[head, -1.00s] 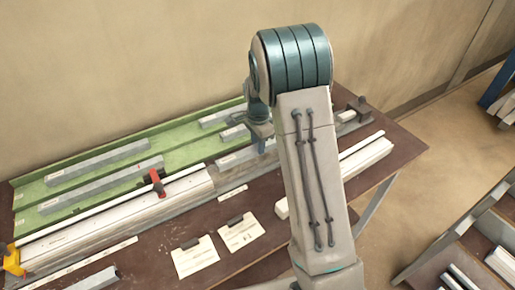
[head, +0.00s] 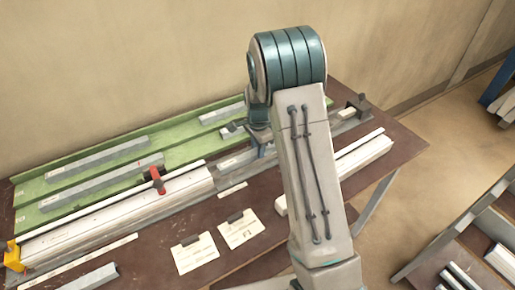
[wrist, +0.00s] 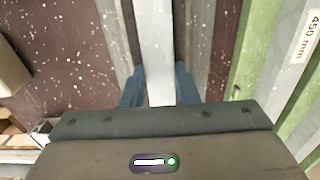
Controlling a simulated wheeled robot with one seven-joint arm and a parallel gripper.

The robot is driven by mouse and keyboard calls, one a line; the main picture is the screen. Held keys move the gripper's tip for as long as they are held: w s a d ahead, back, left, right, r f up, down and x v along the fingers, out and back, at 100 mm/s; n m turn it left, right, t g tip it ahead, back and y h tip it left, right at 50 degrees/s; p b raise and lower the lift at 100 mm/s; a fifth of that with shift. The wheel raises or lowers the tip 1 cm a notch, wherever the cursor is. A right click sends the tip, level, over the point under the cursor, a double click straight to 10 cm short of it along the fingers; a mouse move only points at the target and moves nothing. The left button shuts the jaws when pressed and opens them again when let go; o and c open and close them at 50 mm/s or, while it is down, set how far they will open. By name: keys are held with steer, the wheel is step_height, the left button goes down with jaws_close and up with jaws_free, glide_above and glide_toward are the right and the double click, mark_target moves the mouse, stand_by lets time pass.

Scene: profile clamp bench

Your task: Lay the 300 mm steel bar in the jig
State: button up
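A pale grey steel bar (wrist: 157,45) runs straight up from between my blue fingers in the wrist view. My gripper (wrist: 160,88) is shut on it, with a finger against each side. In the head view my gripper (head: 262,148) is above the right part of the long jig, with the bar (head: 236,160) showing to its left. The bar lines up with the jig's length; I cannot tell if it bears on the jig bed. The jig has a white rail (head: 120,215), a red clamp (head: 157,181), a yellow end piece (head: 13,256) and a dark right-end block (head: 358,103).
A green rack (head: 45,190) with several grey bars lies behind the jig; a 450 mm label (wrist: 306,36) shows there. Two paper cards (head: 195,254) and a white profile (head: 350,162) lie in front. Another grey bar (head: 92,279) lies at front left. A rack stands at the right.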

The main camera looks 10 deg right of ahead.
steer(key=shift+o, duration=1.2)
steer(key=shift+s+f, duration=0.3)
steer(key=shift+f, duration=0.2)
steer(key=shift+r+p, duration=0.4)
steer(key=shift+r, duration=0.05)
steer(key=shift+o, duration=0.4)
step_height(320, 180, up, 13)
steer(key=shift+w+f+b, duration=0.15)
steer(key=shift+b, duration=0.3)
steer(key=s+r+n+t, duration=0.1)
steer(key=s+r+n, duration=0.6)
steer(key=s, duration=0.7)
steer(key=s+n+t, duration=0.1)
steer(key=s+n, duration=0.6)
steer(key=s, duration=0.7)
steer(key=shift+f+n+t, duration=0.3)
steer(key=shift+t, duration=0.1)
